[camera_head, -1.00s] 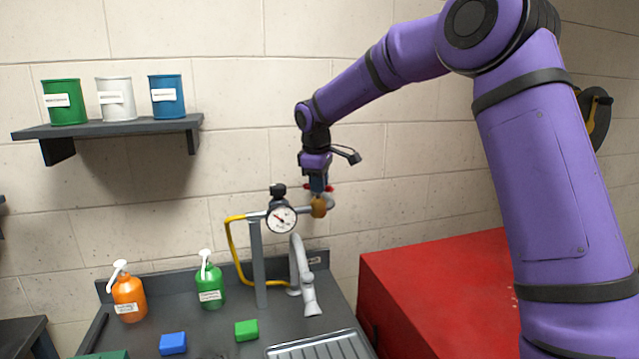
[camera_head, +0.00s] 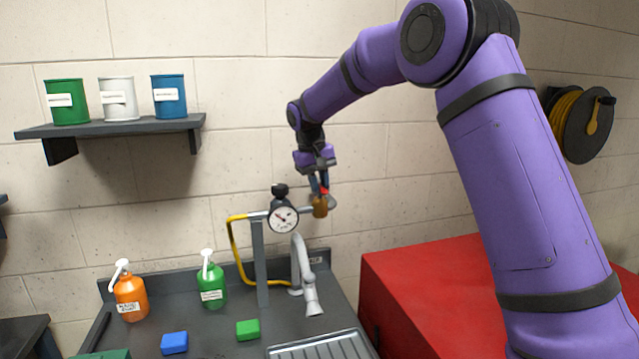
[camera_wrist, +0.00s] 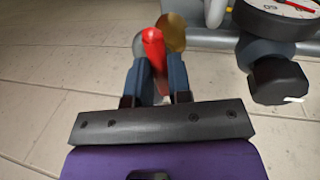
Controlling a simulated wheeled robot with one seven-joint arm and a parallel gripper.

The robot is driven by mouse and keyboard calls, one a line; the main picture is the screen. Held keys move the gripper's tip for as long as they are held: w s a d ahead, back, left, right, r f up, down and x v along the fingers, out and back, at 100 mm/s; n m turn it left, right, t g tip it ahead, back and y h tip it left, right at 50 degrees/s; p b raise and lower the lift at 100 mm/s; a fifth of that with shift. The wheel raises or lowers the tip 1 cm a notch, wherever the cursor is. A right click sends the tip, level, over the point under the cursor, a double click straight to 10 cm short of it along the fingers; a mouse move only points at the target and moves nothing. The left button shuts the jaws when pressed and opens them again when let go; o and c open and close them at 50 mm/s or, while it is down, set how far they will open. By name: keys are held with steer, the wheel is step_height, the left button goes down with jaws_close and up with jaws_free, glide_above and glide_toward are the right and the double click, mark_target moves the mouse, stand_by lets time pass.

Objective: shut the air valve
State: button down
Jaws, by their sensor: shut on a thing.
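The air valve has a brass body (camera_head: 320,206) at the right end of a grey pipe with a round gauge (camera_head: 283,219). The brass body (camera_wrist: 172,32) also shows in the wrist view. The valve's red handle (camera_wrist: 153,48) sits between my fingers and points roughly across the pipe. In the head view only a small part of the red handle (camera_head: 324,190) shows. My gripper (camera_head: 319,188) reaches down from above and is shut on the handle. Its two blue-grey fingers (camera_wrist: 160,78) flank the handle in the wrist view.
A black knob (camera_head: 280,190) tops the gauge, close left of my gripper. A grey faucet (camera_head: 303,270) and yellow hose (camera_head: 232,250) are below. Bottles and blocks stand on the dark counter (camera_head: 210,325). A red cabinet (camera_head: 420,285) stands right. The wall is close behind.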

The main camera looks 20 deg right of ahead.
steer(key=shift+m, duration=0.6)
steer(key=c, duration=1.1)
jaws_free()
steer(key=shift+o, duration=0.2)
steer(key=shift+r, duration=0.15)
step_height(320, 180, up, 10)
steer(key=a, duration=0.2)
steer(key=shift+r, duration=0.15)
